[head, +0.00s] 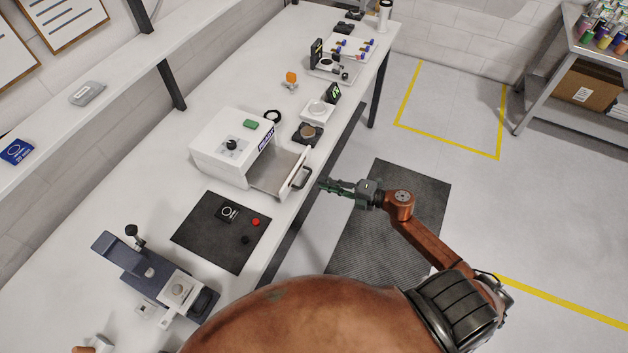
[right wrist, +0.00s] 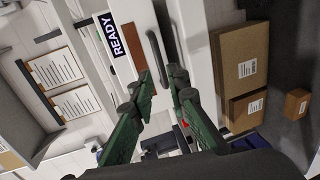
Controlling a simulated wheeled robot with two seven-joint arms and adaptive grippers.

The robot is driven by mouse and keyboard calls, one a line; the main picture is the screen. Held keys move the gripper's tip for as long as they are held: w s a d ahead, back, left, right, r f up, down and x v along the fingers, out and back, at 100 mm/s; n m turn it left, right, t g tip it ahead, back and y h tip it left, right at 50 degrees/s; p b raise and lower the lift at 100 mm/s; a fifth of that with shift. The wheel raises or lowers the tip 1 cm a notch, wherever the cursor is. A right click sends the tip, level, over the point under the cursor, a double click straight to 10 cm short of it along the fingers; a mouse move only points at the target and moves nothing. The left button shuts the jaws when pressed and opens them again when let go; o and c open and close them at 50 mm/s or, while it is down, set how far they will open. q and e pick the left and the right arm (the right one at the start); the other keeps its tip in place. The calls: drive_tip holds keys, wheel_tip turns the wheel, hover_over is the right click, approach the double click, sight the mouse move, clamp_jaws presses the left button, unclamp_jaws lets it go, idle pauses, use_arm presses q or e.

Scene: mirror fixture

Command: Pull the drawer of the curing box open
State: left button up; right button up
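The curing box (head: 213,150) is a white box on the bench in the head view, with a black knob and a READY label, which also shows in the right wrist view (right wrist: 113,35). Its drawer (head: 275,178) stands out from the box's right side, its inside visible. The dark bar handle (head: 301,178) is on the drawer front; it also shows in the right wrist view (right wrist: 155,55). My right gripper (head: 322,186) is open and empty, just right of the handle and apart from it. In the right wrist view its fingers (right wrist: 162,76) point towards the handle. My left gripper is not visible.
A black mat (head: 205,238) with a dark card and two buttons lies in front of the box. A blue-grey press (head: 150,272) stands nearer. Small devices (head: 308,133) sit behind the drawer. The floor right of the bench is open, with a dark mat (head: 400,235).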

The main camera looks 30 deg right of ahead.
drive_tip(key=v, duration=0.4)
idle(0.5)
drive_tip(key=s+d+f+m+h+b, duration=0.1)
drive_tip(key=d+f+m+h, duration=0.3)
drive_tip(key=f, duration=0.6)
drive_tip(key=s+d+f+m+h, duration=0.1)
drive_tip(key=d+f+m+h, duration=0.1)
drive_tip(key=d+f+m, duration=0.6)
drive_tip(key=s+f+m+g+h, duration=0.15)
drive_tip(key=s+f, duration=0.25)
drive_tip(key=f, duration=0.5)
drive_tip(key=s+f+m+g+h, duration=0.1)
drive_tip(key=s+f+m+h, duration=0.1)
drive_tip(key=s+f, duration=0.5)
drive_tip(key=s+a+f+m+g+b, duration=0.1)
drive_tip(key=s+a+f+m+g, duration=0.15)
drive_tip(key=s+f, duration=0.55)
drive_tip(key=s+a+f+m+g, duration=0.2)
drive_tip(key=s+f+m, duration=0.1)
drive_tip(key=s+f, duration=0.55)
drive_tip(key=s+a+f+m+g, duration=0.1)
drive_tip(key=s+a+f+g, duration=0.1)
drive_tip(key=s+a+f, duration=0.3)
drive_tip(key=s+a+f+m+g, duration=0.1)
drive_tip(key=s+a+f, duration=0.3)
drive_tip(key=s, duration=0.7)
drive_tip(key=shift+a+f+m+g+b, duration=0.45)
drive_tip(key=shift+a+g, duration=0.1)
drive_tip(key=shift+g, duration=0.35)
